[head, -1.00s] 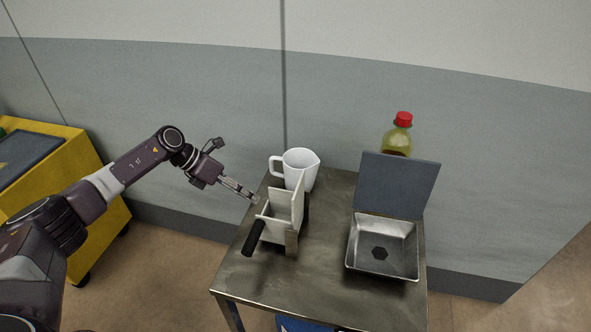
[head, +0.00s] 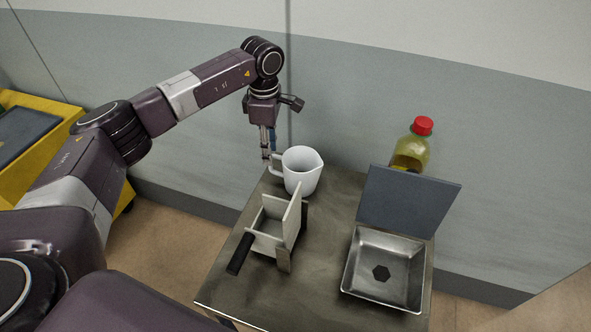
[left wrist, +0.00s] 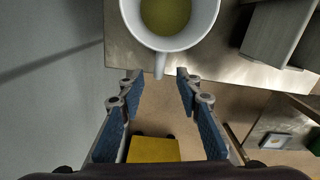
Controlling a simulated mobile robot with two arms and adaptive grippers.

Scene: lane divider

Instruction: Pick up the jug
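The white jug (head: 303,175) stands upright at the back left of the metal table, its handle toward the left. In the left wrist view the jug (left wrist: 208,32) shows from above with yellow-green liquid inside, and its handle (left wrist: 160,66) points toward the gap between my fingers. My left gripper (head: 267,157) points down beside the handle, partly overlapping it in the head view. In the left wrist view the left gripper (left wrist: 157,84) is open, with nothing between its blue-padded fingers. My right gripper is not in view.
A box-like holder (head: 270,234) with a black grip stands in front of the jug. A metal tray (head: 352,274), an upright dark panel (head: 408,200) and a red-capped bottle (head: 412,150) are to the right. The wall is close behind; a yellow cart (head: 50,105) is at left.

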